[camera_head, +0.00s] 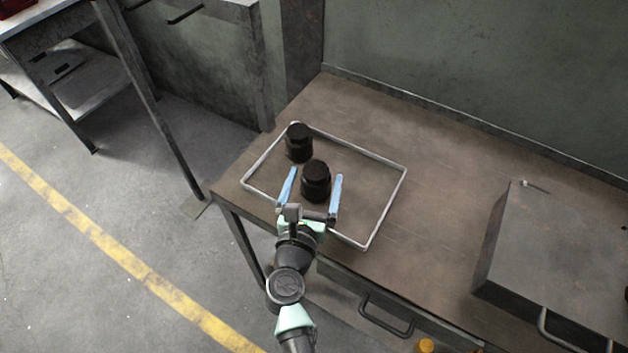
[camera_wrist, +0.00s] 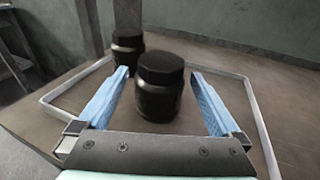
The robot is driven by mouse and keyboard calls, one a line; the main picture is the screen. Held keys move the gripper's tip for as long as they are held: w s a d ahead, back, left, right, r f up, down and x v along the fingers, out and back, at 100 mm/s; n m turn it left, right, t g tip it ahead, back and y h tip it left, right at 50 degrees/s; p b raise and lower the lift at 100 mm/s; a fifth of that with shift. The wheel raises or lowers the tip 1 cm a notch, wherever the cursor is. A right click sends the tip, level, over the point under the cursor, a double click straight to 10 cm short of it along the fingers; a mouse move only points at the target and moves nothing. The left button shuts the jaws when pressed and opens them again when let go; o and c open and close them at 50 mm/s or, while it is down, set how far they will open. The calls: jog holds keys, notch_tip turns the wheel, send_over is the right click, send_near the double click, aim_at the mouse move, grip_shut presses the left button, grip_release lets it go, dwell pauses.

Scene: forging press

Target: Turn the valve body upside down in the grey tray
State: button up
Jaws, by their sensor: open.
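Two dark, round, stepped bodies stand in the grey tray (camera_head: 385,205), which also shows in the wrist view (camera_wrist: 255,108). I cannot tell by looks which one is the valve body. The nearer dark body (camera_head: 316,182) stands upright between the blue fingers of my gripper (camera_head: 315,178). In the wrist view this body (camera_wrist: 160,88) has a gap to the finger on each side. My gripper (camera_wrist: 160,85) is open and holds nothing. The farther dark body (camera_head: 298,143) stands behind and to the left, and in the wrist view (camera_wrist: 127,50) it is partly covered by the nearer one.
The tray lies on a brown workbench (camera_head: 440,165) against a green wall. A grey metal box (camera_head: 555,265) stands on the bench at the right. The bench between tray and box is clear. A steel post (camera_head: 150,100) stands at the left.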

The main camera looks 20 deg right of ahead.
jog(key=v, duration=1.3)
jog(key=w+a+r+n+t+y+p, duration=0.15)
jog(key=a+r+n+t, duration=0.35)
jog(key=r, duration=0.7)
jog(key=w+a+r+n+t+y+p, duration=0.1)
jog(key=w+r+n+t+y, duration=0.2)
jog(key=r+n, duration=0.75)
jog(key=w+a+r+n+t+y+p, duration=0.1)
jog(key=w+a+r+n+t+y, duration=0.2)
jog(key=r, duration=1.2)
jog(key=s+a+r+n+t+y+p, duration=0.15)
jog(key=r+n+y, duration=0.25)
jog(key=r+n, duration=0.5)
jog(key=s+a+r+n+y+p, duration=0.2)
jog(key=r+n+y, duration=0.2)
jog(key=r+n, duration=0.45)
jog(key=s+d+r+n+h+p, duration=0.1)
jog(key=s+d+r+n+h, duration=0.3)
jog(key=r, duration=0.6)
jog(key=s+n+t+h, duration=0.1)
jog(key=n+h, duration=0.1)
jog(key=shift+n, duration=0.3)
jog(key=shift+h, duration=0.25)
